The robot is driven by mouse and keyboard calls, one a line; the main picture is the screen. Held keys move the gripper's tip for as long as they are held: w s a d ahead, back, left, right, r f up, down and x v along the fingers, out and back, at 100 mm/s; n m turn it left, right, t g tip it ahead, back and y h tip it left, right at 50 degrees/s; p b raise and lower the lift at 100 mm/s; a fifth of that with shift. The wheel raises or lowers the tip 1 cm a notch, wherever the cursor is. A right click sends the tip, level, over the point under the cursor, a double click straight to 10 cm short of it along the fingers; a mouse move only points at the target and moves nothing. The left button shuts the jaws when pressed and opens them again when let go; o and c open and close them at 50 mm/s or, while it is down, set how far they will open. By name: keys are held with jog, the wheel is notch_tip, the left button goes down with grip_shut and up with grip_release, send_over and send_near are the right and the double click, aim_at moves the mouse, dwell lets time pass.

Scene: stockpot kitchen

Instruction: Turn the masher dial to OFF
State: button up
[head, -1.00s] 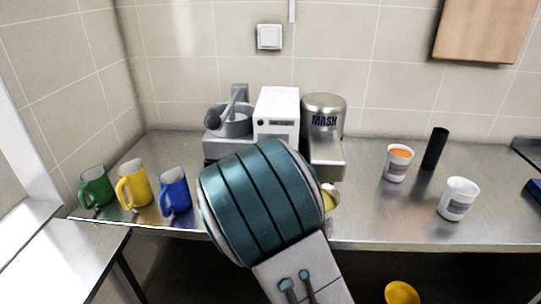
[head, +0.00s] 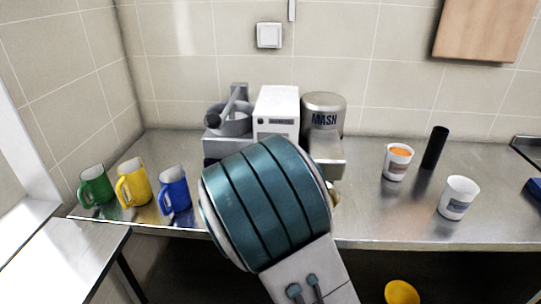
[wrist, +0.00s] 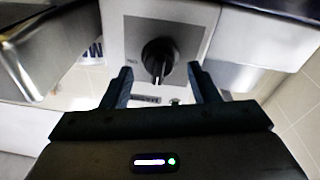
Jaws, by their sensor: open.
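The masher is a white box (head: 276,108) beside a silver canister (head: 324,122) marked MASH, on the steel counter. Its black dial (wrist: 158,60) sits on a grey square plate on the box's front, seen in the wrist view; my arm hides it in the head view. My gripper (wrist: 160,75) is open, its two dark fingers pointing at the front panel, one on either side of the dial. I see no contact, and the gap in depth is hard to judge. I cannot read the dial's setting; the small marks near it are too blurred.
A grey machine with a bowl (head: 229,122) stands left of the white box. Green (head: 95,186), yellow (head: 133,183) and blue (head: 174,190) mugs stand at the left. Two white cups (head: 458,198) and a black cylinder (head: 434,148) stand right. Counter between canister and cups is clear.

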jog(key=s+f+b, duration=0.1)
jog(key=s, duration=1.1)
jog(key=shift+a+f, duration=0.2)
jog(key=shift+a, duration=0.25)
jog(key=s+d+m+g+y+p, duration=0.1)
jog(key=s+d+g+p, duration=0.2)
jog(key=s+d+g, duration=1.3)
jog(key=s+d, duration=0.3)
jog(key=s, duration=0.1)
jog(key=shift+m+g, duration=0.3)
jog(key=shift+m, duration=0.1)
jog(key=shift+s+d+r, duration=0.1)
